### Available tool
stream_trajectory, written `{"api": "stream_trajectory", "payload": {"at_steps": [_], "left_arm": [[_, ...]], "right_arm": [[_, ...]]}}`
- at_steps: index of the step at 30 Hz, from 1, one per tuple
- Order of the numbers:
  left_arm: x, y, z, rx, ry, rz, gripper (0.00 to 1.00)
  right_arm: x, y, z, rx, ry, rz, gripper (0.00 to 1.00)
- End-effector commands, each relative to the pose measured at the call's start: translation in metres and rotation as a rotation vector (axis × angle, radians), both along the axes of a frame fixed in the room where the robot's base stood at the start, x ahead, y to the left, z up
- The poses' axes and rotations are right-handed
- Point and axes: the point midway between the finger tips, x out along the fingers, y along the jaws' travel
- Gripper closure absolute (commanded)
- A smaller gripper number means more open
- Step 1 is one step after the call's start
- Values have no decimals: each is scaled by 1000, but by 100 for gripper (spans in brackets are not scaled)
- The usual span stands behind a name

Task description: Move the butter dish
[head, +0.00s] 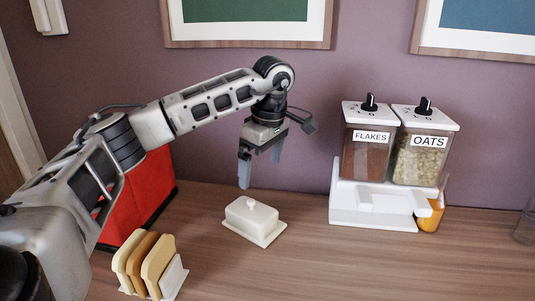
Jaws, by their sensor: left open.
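The butter dish (250,220) is white, with a lid, a small round knob on top and a flat base plate. It sits on the wooden counter in the middle of the head view. My left gripper (260,170) hangs above and slightly behind the dish, fingers pointing down. It is open and empty, and looks apart from the dish. My right gripper is not in view.
A toast rack with bread slices (145,262) stands at front left. A red box (150,190) stands behind my left arm, partly hidden. A cereal dispenser (375,205) stands at right, with an orange-filled glass (431,215) beside it. The counter (330,265) is clear at front right.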

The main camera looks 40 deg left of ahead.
Motion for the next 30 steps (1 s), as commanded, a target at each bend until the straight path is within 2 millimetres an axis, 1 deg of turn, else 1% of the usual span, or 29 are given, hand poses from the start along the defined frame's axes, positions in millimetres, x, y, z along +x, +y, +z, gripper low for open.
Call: {"api": "stream_trajectory", "payload": {"at_steps": [4,13,17,20,23,30], "left_arm": [[-3,2,1,-2,14,-59,0],[-3,2,1,-2,14,-62,0],[-3,3,-5,-1,16,-60,0],[-3,5,-16,-2,17,-59,0],[-4,7,-33,-1,19,-60,0],[-5,15,-81,-1,18,-59,0]], "right_arm": [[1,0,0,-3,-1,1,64],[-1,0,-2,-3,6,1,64],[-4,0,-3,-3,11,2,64],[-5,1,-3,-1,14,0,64],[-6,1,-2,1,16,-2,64],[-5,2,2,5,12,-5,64]]}}
